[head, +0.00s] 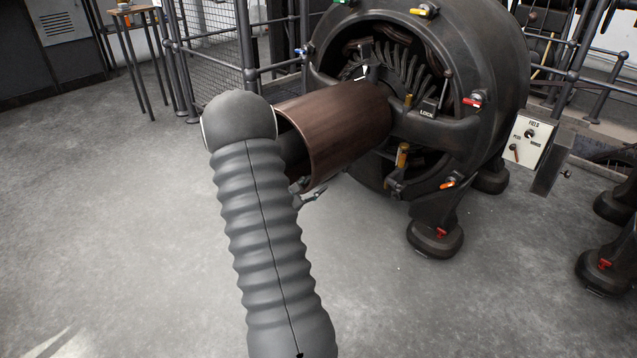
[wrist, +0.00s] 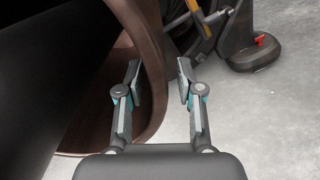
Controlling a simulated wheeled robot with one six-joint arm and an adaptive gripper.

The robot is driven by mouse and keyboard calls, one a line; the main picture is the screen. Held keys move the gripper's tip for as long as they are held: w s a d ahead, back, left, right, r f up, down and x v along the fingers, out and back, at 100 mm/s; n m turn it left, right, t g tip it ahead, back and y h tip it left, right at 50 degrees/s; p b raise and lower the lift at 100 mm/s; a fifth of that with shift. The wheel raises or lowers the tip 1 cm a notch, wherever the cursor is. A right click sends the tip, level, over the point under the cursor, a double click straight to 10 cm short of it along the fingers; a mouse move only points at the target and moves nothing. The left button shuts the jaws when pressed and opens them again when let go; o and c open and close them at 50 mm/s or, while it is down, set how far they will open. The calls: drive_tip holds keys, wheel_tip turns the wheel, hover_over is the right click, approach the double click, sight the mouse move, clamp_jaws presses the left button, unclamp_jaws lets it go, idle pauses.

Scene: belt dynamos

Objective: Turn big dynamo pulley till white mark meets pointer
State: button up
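The big dynamo (head: 490,60) stands at the upper right in the head view. Its brown, drum-shaped pulley (head: 345,120) points toward the left, and its open end faces my arm. A small pale piece (head: 362,73) shows above the pulley's inner end; I cannot tell whether it is the pointer or the white mark. In the wrist view the pulley's curved rim (wrist: 152,75) passes close by the left finger and seems to run between the fingers. My gripper (wrist: 159,64) is open; contact with the rim is unclear. In the head view my arm hides part of the pulley's mouth.
A lever labelled LOCK (head: 428,110) sits on the dynamo's bracket. A white FIELD panel (head: 531,138) is at its right. A wire-mesh fence (head: 212,45) and a stool (head: 130,10) stand behind. The floor in front is clear.

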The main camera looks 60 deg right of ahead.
drive_tip(key=w+a, duration=0.1)
drive_tip(key=a, duration=0.9)
drive_tip(key=shift+w, duration=0.35)
